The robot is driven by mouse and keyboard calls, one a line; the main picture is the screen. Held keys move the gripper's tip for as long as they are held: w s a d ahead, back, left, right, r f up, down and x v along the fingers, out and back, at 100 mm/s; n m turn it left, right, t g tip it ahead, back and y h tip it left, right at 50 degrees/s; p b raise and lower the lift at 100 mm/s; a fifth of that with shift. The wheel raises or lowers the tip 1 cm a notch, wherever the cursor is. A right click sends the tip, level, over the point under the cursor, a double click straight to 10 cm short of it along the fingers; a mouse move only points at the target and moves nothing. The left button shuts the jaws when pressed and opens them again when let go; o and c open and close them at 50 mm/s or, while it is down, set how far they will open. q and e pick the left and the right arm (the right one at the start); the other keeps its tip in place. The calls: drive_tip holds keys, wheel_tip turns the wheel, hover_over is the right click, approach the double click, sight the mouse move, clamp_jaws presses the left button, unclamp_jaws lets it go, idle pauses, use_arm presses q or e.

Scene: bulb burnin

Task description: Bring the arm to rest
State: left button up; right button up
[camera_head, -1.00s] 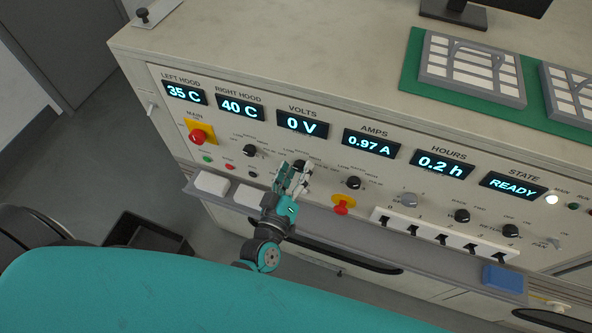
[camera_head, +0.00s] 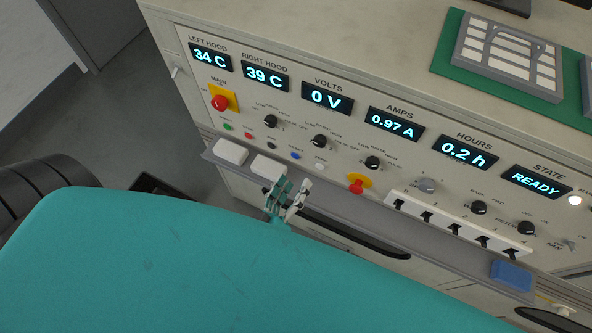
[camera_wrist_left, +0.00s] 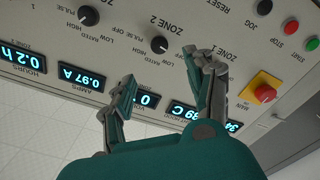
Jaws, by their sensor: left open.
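My left gripper (camera_head: 285,200) is open and empty in the head view, in front of the ledge of the control panel (camera_head: 205,75). Its fingers also show in the left wrist view (camera_wrist_left: 168,92), apart with nothing between them, and the panel's knobs and displays lie beyond. Most of the left arm is hidden in the head view behind a large teal part of my own body. My right gripper is not in view.
The panel has several knobs, a red main switch (camera_head: 220,103), a red button on yellow (camera_head: 356,186) and a white switch strip (camera_head: 455,232). White blocks (camera_head: 230,152) and a blue block (camera_head: 511,274) sit on the ledge. A dark bin (camera_head: 150,184) stands on the floor.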

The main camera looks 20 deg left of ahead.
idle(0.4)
use_arm(q)
drive_tip(key=s+f+m+g+h+b, duration=0.1)
drive_tip(key=s+f+m+g, duration=0.25)
drive_tip(key=f, duration=0.95)
drive_tip(key=s+f+m+g+h, duration=0.1)
drive_tip(key=s+f+m+g, duration=0.2)
drive_tip(key=f, duration=1)
drive_tip(key=s+a+f+m+g+y, duration=0.1)
drive_tip(key=s+a+f+g, duration=0.2)
drive_tip(key=s+f, duration=0.3)
drive_tip(key=s+a+f+m+g+b, duration=0.1)
drive_tip(key=s+a+f+g, duration=0.2)
drive_tip(key=s+f, duration=0.3)
drive_tip(key=s+a+f+m+g+y, duration=0.1)
drive_tip(key=s+a+f+g, duration=0.2)
drive_tip(key=s+f, duration=0.4)
drive_tip(key=shift+a+f+g+y, duration=0.3)
drive_tip(key=shift+a+g, duration=0.05)
drive_tip(key=shift+g, duration=0.4)
drive_tip(key=shift+m, duration=0.25)
